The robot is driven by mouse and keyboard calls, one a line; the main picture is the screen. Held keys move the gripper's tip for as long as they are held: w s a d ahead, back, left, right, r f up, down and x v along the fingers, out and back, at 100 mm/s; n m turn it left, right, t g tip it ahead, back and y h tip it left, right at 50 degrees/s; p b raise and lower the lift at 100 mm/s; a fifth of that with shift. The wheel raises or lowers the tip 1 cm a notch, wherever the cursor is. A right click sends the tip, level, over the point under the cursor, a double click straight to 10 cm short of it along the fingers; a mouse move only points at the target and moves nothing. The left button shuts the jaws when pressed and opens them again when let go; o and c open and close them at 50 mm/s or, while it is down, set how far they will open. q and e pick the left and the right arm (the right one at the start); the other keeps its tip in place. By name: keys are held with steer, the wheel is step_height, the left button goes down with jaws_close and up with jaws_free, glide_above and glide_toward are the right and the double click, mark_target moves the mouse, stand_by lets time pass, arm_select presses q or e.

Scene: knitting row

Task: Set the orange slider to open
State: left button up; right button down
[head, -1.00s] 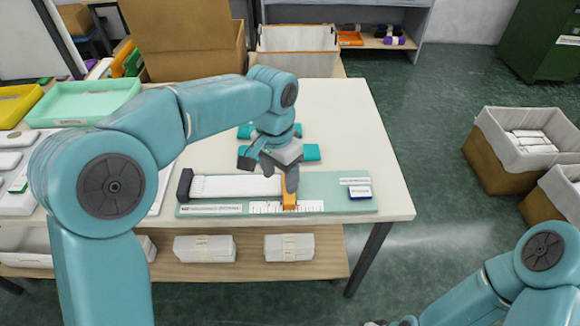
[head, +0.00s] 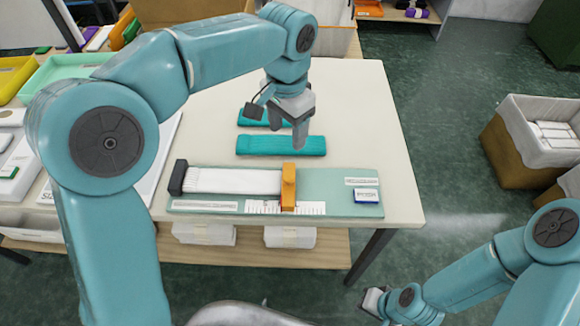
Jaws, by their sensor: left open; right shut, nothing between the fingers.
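The orange slider (head: 288,186) stands upright on a green board (head: 335,193), at the right end of a white ribbed strip (head: 235,181). A printed scale (head: 262,207) lies along the board's front edge below the slider. My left gripper (head: 289,140) is open and empty above the table, behind and above the slider and apart from it. My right gripper (head: 372,303) is low at the bottom right, in front of the table, shut and empty. Its fingers are small in view.
Two teal folded pieces (head: 281,145) lie on the table (head: 365,110) behind the board. A black block (head: 177,177) is at the strip's left end. Green and yellow trays (head: 68,76) are at the left. Boxes (head: 540,135) stand on the floor at right.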

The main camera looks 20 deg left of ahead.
mark_target(289, 175)
arm_select(q)
steer(key=f, duration=0.8)
steer(key=s+f, duration=0.1)
steer(key=f, duration=0.3)
steer(key=shift+d+f, duration=0.2)
steer(key=shift+f, duration=0.2)
steer(key=shift+w+a+f, duration=0.1)
steer(key=shift+w+f, duration=0.2)
steer(key=shift+f, duration=0.3)
steer(key=shift+w+a+f, duration=0.1)
steer(key=shift+w+f, duration=0.15)
steer(key=shift+f, duration=0.35)
steer(key=shift+s+d+r, duration=0.15)
steer(key=shift+s+r, duration=0.05)
steer(key=shift+s, duration=0.15)
steer(key=shift+w+f, duration=0.15)
steer(key=shift+w, duration=0.1)
steer(key=c, duration=1.1)
jaws_close()
